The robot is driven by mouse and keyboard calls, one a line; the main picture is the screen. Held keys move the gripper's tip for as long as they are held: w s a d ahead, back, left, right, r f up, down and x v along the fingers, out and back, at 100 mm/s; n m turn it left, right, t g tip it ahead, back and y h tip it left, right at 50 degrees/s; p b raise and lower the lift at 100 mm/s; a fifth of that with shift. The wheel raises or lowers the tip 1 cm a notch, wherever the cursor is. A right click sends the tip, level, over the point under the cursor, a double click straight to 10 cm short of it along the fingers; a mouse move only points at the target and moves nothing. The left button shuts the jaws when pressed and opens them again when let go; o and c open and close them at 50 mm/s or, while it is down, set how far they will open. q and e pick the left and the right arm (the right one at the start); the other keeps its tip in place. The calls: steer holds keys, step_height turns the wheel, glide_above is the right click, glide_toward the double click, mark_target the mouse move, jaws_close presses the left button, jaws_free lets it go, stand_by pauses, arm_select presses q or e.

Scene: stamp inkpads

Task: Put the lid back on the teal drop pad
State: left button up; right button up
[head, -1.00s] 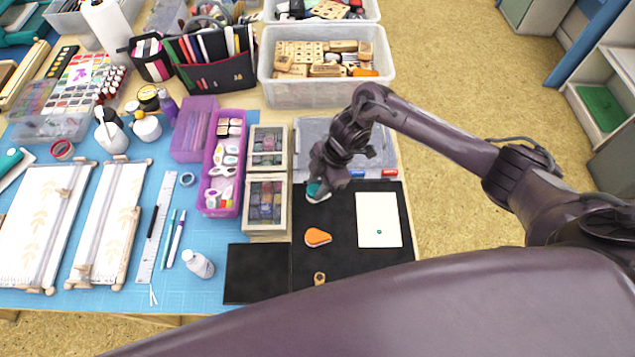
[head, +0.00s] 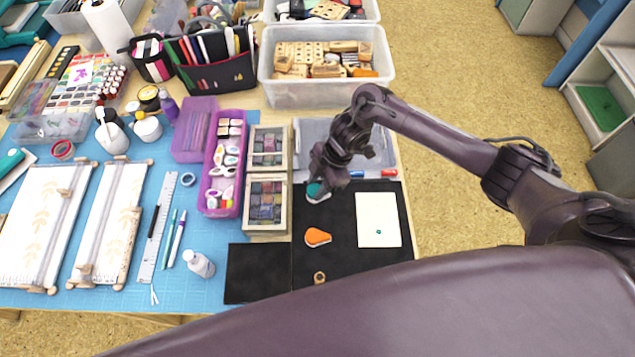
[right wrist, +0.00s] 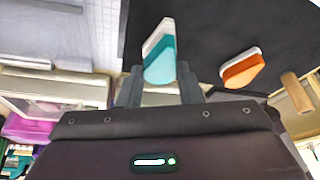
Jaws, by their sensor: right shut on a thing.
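My right gripper (head: 318,186) is at the upper left of the black mat (head: 345,215), shut on the teal lid. The teal lid (right wrist: 160,62) shows between the two fingertips in the right wrist view. A pale, whitish part (right wrist: 157,36) lies along its far side. In the head view the teal drop pad (head: 318,197) shows as a small teal and white shape under my gripper, partly hidden. I cannot tell whether the lid touches the pad or is seated on it. My left gripper is not in view.
An orange drop pad (head: 318,236) and a small wooden piece (head: 319,278) lie nearer on the mat. A white card (head: 378,220) with a teal mark lies to the right. A grey tray (head: 300,135) is behind; boxed ink pads (head: 265,203) stand to the left.

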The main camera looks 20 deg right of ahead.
steer(key=shift+f, duration=0.45)
stand_by(1.0)
steer(key=shift+f, duration=0.1)
stand_by(0.6)
steer(key=o, duration=1.4)
steer(key=shift+r+p, duration=3.3)
steer(key=shift+r, duration=0.25)
